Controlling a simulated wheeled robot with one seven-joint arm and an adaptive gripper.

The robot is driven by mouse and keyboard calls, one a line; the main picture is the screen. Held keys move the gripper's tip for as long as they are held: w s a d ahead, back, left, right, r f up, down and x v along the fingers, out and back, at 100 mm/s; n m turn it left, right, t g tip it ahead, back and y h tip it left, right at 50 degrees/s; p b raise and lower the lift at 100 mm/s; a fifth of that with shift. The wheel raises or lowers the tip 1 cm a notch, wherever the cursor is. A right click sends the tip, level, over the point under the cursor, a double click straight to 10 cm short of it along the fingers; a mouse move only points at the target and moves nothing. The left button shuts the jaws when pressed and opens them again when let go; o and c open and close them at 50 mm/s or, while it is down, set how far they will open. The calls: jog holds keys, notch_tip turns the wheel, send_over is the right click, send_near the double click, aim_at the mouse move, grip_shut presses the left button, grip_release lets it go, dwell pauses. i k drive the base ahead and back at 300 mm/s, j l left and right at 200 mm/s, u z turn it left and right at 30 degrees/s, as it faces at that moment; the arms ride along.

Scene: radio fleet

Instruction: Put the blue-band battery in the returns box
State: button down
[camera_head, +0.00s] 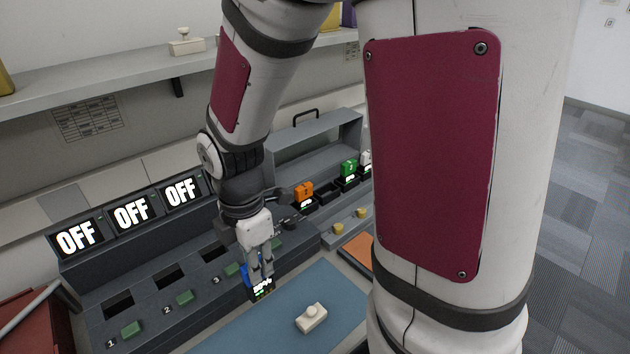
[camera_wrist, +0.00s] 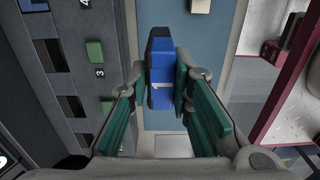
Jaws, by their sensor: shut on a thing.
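My gripper (camera_head: 262,277) is shut on a blue and dark block, which I take for the blue-band battery (camera_wrist: 160,75). In the wrist view it stands between the two green finger pads (camera_wrist: 160,100). In the head view its blue side (camera_head: 245,272) shows beside the fingers, with a dark part and small lit display (camera_head: 262,290) below. It is by the mat's back-left edge; I cannot tell whether it touches anything below. No box is clearly marked as the returns box; a dark red box (camera_head: 30,312) shows partly at the lower left.
A dark console (camera_head: 150,265) with slots, green buttons and OFF displays stands left. A blue mat (camera_head: 290,335) carries a white block (camera_head: 311,318). Orange (camera_head: 303,193) and green (camera_head: 349,168) units stand in the back rack. A shelf (camera_head: 130,65) runs above; my arm hides the right.

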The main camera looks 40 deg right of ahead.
aim_at(326, 198)
jog(key=l, duration=1.9)
jog(key=i, duration=0.05)
